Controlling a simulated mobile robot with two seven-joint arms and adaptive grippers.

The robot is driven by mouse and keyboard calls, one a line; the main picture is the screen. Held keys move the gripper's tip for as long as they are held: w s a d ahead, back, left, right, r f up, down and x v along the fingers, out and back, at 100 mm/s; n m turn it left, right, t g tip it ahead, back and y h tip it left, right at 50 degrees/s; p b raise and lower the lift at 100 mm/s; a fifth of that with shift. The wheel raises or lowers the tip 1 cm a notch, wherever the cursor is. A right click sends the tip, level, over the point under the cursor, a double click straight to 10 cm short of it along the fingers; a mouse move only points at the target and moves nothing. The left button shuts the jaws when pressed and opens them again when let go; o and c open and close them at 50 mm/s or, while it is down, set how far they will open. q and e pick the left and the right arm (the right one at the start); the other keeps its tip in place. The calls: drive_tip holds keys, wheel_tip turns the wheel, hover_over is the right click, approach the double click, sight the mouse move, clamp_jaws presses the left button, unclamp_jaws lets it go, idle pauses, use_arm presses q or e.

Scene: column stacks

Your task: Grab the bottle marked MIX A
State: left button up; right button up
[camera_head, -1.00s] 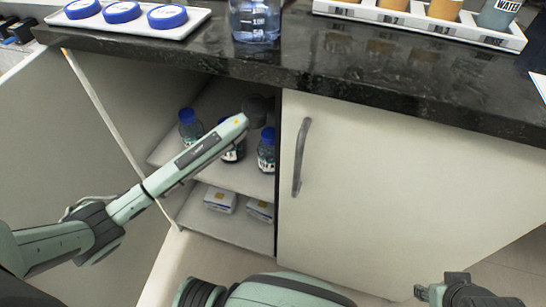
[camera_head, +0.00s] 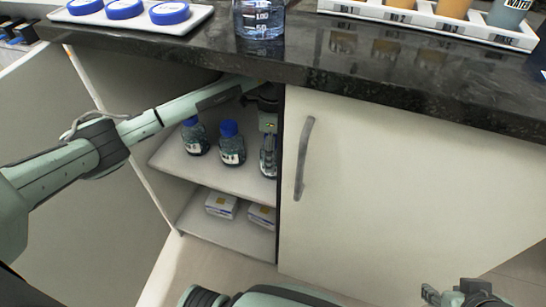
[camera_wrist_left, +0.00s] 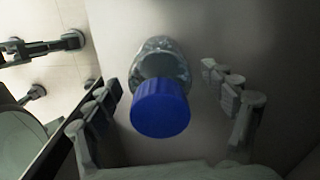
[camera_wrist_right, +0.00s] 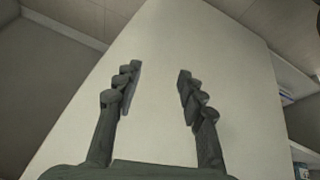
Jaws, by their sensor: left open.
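Three blue-capped bottles stand on the upper shelf in the open cabinet in the head view: a left one (camera_head: 195,137), a middle one (camera_head: 231,147) and a right one (camera_head: 268,158). Their label text cannot be read. My left gripper (camera_head: 268,105) is at the right bottle, which it partly hides. In the left wrist view a blue-capped bottle (camera_wrist_left: 160,105) stands between the spread fingers of my left gripper (camera_wrist_left: 165,90), with gaps on both sides. My right gripper (camera_head: 458,295) is low at the right, open and empty in the right wrist view (camera_wrist_right: 158,85).
The closed cabinet door (camera_head: 380,200) with a handle (camera_head: 303,158) borders the opening on the right. The dark countertop (camera_head: 330,75) is above. Small boxes (camera_head: 221,205) lie on the lower shelf. A white tray (camera_head: 190,24) and a beaker (camera_head: 258,18) stand on top.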

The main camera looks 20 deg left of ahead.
use_arm(q)
wheel_tip(320, 180, down, 3)
drive_tip(key=shift+d+f, duration=0.15)
drive_tip(key=c, duration=1.6)
